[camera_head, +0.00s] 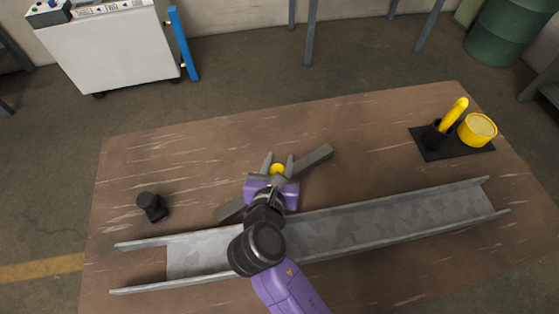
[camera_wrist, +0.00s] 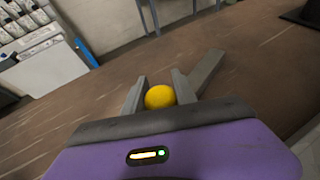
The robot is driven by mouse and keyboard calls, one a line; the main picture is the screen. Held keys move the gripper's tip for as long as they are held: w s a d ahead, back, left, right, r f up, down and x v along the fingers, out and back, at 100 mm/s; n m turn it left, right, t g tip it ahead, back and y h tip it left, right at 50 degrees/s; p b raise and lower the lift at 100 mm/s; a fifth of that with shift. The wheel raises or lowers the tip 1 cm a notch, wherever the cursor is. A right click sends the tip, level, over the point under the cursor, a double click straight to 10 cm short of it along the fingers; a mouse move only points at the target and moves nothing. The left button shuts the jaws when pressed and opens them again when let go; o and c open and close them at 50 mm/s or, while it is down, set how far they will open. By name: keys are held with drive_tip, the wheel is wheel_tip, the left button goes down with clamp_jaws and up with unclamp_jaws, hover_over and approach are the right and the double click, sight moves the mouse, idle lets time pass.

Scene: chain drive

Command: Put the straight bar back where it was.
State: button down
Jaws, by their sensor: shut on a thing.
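The straight bar (camera_head: 314,157) is grey and runs slantwise under my gripper, from lower left to upper right. Its far end also shows behind the right finger in the wrist view (camera_wrist: 207,72). My gripper (camera_head: 277,165) is shut on a round yellow knob (camera_wrist: 160,97), which sits near the middle of the bar's length and appears to belong to it. The bar's middle is hidden by the purple gripper body. I cannot tell whether the bar touches the table.
A long grey channel (camera_head: 400,218) lies across the front of the brown table (camera_head: 380,130). A small black cylinder (camera_head: 152,206) is at the left. A black pad (camera_head: 470,150) at the back right carries a yellow curved piece (camera_head: 456,112) and a yellow cylinder (camera_head: 478,130). The back middle is clear.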

idle(0.3)
drive_tip(key=c, duration=1)
unclamp_jaws()
drive_tip(key=shift+r, duration=0.1)
drive_tip(key=v, duration=1.2)
